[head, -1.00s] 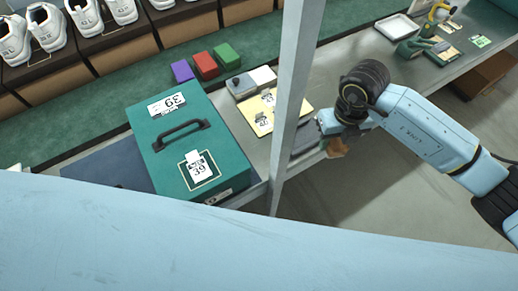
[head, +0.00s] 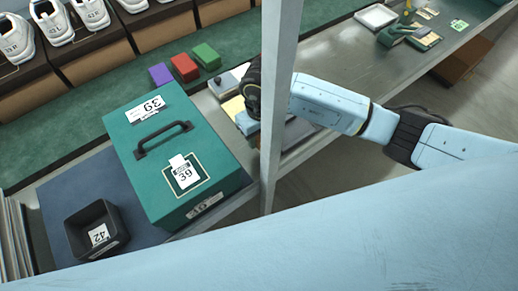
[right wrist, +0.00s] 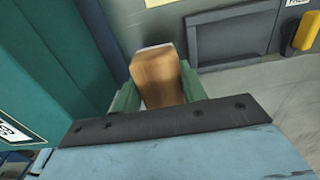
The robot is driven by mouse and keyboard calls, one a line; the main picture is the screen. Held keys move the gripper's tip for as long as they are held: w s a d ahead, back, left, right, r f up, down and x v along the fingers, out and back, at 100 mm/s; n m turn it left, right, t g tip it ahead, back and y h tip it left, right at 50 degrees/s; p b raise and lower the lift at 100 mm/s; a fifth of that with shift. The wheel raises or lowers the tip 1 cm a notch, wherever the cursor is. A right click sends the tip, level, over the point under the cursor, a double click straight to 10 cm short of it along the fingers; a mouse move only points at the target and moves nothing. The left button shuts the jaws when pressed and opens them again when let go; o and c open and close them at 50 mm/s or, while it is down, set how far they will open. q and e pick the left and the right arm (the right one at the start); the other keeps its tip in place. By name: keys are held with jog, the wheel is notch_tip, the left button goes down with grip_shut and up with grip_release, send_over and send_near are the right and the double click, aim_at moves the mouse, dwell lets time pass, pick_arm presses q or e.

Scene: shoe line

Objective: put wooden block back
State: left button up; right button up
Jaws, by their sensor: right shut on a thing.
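A brown wooden block (right wrist: 157,76) shows in the right wrist view, upright between the two green fingers of my right gripper (right wrist: 160,93), which is shut on it. In the head view my right gripper (head: 248,122) is partly behind the grey post, close to the right side of the teal box. The block cannot be made out in the head view. My left gripper is not in view.
The teal box (head: 214,151) with a black handle and 39 labels stands on the bench. A dark open bin (head: 82,243) labelled 42 is left of it. Purple (head: 161,74), red (head: 185,68) and green (head: 206,56) blocks lie behind. A grey post (head: 281,90) rises in front.

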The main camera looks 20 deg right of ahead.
aim_at(260, 147)
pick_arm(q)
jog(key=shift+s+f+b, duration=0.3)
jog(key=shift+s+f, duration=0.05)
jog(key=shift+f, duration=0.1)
pick_arm(e)
jog(key=shift+a+f, duration=0.1)
jog(key=shift+f, duration=2.85)
jog(key=shift+f, duration=0.15)
jog(key=o, duration=0.6)
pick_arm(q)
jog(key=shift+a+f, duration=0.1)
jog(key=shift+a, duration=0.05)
